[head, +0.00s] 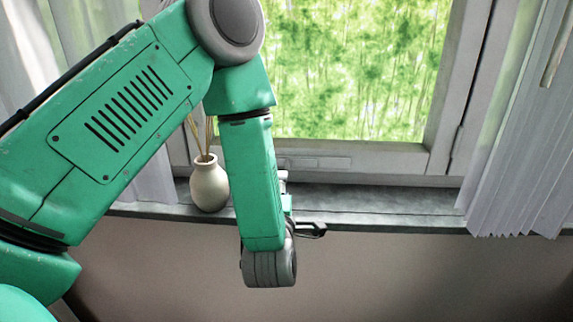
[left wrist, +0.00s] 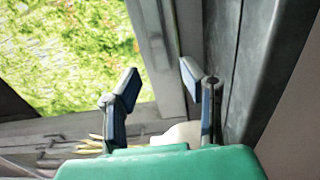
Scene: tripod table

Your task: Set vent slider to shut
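A long, pale plate that looks like the vent slider (head: 318,163) lies along the bottom rail of the window frame in the head view. My left forearm hides its left end, and I cannot tell its setting. My left gripper (head: 312,229) hangs at the sill's front edge, below and in front of the plate, mostly hidden behind my wrist. In the left wrist view its two blue-grey fingers (left wrist: 160,82) stand apart with nothing between the tips. It is open and apart from the plate. My right gripper is not in view.
A cream vase (head: 209,184) with dry reeds stands on the grey sill (head: 390,205), close left of my forearm; its pale body (left wrist: 182,134) shows behind the fingers in the wrist view. White blinds (head: 520,150) hang at right. The sill between forearm and blinds is clear.

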